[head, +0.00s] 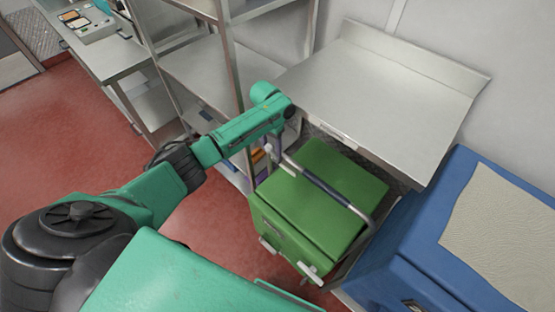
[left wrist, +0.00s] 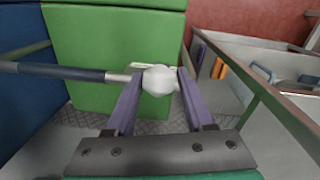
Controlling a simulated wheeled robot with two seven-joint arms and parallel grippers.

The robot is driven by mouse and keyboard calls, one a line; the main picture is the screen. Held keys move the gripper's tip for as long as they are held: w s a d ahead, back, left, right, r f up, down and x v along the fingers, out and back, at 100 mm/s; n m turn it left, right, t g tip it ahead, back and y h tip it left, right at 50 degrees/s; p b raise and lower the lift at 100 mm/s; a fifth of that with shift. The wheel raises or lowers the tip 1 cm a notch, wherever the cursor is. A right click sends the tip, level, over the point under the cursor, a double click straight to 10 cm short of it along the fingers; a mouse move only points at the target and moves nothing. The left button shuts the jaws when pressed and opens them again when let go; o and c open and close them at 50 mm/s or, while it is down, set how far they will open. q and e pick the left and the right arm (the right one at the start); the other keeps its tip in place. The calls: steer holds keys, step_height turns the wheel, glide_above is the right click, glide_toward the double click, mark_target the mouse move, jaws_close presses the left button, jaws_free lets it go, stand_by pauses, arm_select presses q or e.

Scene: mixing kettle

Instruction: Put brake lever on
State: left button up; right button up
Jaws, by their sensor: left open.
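A green box-shaped cart (head: 322,190) stands on the floor in front of a steel table. A bar with a dark grip (head: 325,190) runs across above its top. A white round knob (head: 270,151) is at the bar's left end; it also shows in the left wrist view (left wrist: 158,80). Two pale levers, one at left (head: 268,244) and one at right (head: 312,273), stick out low on the cart's front. I cannot tell which part is the brake lever. My left gripper (left wrist: 158,76) is open, with its purple fingers on either side of the knob. My right gripper is not in view.
A steel table (head: 385,90) stands behind the cart, with a steel shelf rack (head: 205,65) to its left. A blue cabinet (head: 400,270) is close on the cart's right. Red floor (head: 60,130) is clear at the left.

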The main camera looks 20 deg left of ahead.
arm_select(q)
steer(key=shift+s+f, duration=0.1)
steer(key=shift+f, duration=0.25)
steer(key=shift+f+b, duration=0.3)
steer(key=shift+f, duration=0.4)
steer(key=shift+d+f+b, duration=0.2)
steer(key=shift+f+b, duration=0.7)
steer(key=shift+f, duration=0.6)
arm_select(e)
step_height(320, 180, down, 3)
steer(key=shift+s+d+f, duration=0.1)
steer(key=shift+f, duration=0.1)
